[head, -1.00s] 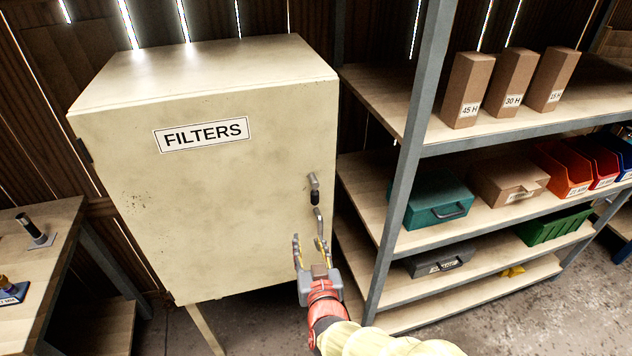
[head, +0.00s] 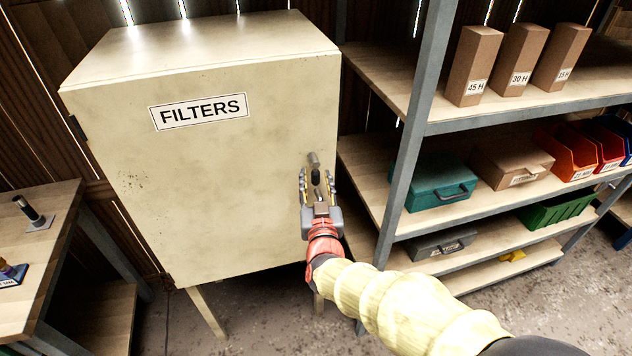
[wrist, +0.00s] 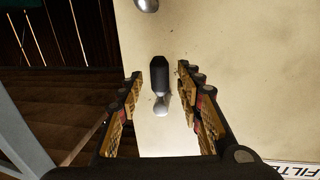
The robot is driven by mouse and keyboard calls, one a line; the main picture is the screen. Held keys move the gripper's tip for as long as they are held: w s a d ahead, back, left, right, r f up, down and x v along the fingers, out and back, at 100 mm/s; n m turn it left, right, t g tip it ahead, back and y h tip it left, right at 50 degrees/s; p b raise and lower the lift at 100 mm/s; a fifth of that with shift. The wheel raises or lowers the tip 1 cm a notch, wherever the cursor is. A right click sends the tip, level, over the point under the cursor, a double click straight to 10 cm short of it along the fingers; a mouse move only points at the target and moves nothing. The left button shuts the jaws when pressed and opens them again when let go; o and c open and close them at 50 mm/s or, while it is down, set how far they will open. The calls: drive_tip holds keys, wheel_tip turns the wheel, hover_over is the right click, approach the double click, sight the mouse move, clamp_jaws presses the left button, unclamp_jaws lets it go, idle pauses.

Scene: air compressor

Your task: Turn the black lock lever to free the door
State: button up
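The cream cabinet door (head: 215,190) is shut, with a "FILTERS" label. Near its right edge is the lock lever, with a black grip (head: 316,177) hanging down from a metal pivot (head: 313,159). My gripper (head: 316,173) is open in front of the door, its fingers on either side of the black grip. In the wrist view the black grip (wrist: 159,74) lies between my open fingers (wrist: 160,78), with a gap on both sides. Its metal end (wrist: 161,105) sits nearer my palm in that picture. Whether the fingertips reach as deep as the grip is hard to tell.
A rounded metal part (wrist: 147,4), perhaps the door handle, shows at the wrist view's top edge. A shelf unit with a grey post (head: 412,130) stands close on the right, carrying boxes and bins. A wooden table (head: 40,235) stands at the left.

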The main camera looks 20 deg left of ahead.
drive_tip(key=shift+w, duration=0.1)
drive_tip(key=shift+c, duration=1.1)
clamp_jaws()
